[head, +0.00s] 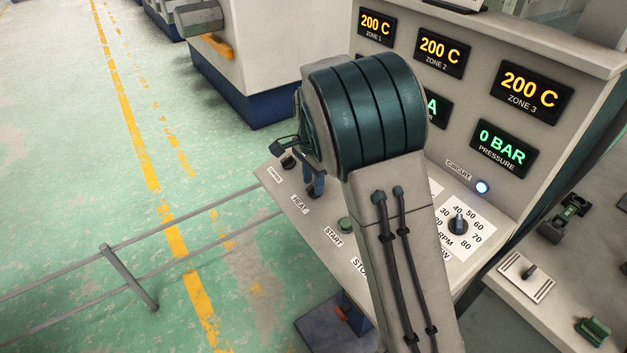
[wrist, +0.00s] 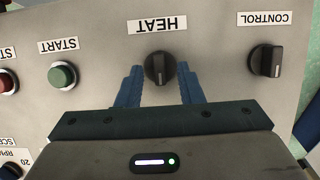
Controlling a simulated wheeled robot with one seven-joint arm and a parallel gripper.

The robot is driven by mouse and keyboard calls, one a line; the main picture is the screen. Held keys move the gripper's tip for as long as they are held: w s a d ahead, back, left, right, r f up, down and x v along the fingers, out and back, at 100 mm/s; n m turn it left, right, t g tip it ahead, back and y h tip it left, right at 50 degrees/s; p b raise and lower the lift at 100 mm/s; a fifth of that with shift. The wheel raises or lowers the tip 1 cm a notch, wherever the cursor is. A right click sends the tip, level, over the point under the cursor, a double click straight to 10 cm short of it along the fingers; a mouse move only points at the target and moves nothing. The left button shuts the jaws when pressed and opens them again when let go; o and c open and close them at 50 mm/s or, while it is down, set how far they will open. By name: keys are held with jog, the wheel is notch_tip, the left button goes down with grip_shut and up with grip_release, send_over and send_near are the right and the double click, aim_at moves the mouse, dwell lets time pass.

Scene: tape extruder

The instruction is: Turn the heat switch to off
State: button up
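The heat switch is a dark round knob (wrist: 159,69) below the upside-down HEAT label (wrist: 157,25) in the wrist view. Its pale pointer mark runs roughly up and down in that view. My gripper (wrist: 159,75) has its two blue fingers on either side of the knob, with gaps visible on both sides. It is open and holds nothing. In the head view my gripper (head: 314,182) is at the panel by the HEAT label (head: 299,204), partly hidden by my arm. The knob (head: 312,192) shows only in part there.
The control knob (wrist: 266,61) is right of the heat switch in the wrist view. The green start button (wrist: 62,75) and a red button (wrist: 7,82) are to the left. Zone displays (head: 440,50) read 200 C, and the pressure display (head: 501,146) reads 0 BAR. A lit circuit lamp (head: 482,187) shows.

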jog(key=shift+f, duration=0.45)
jog(key=shift+c, duration=0.3)
grip_shut()
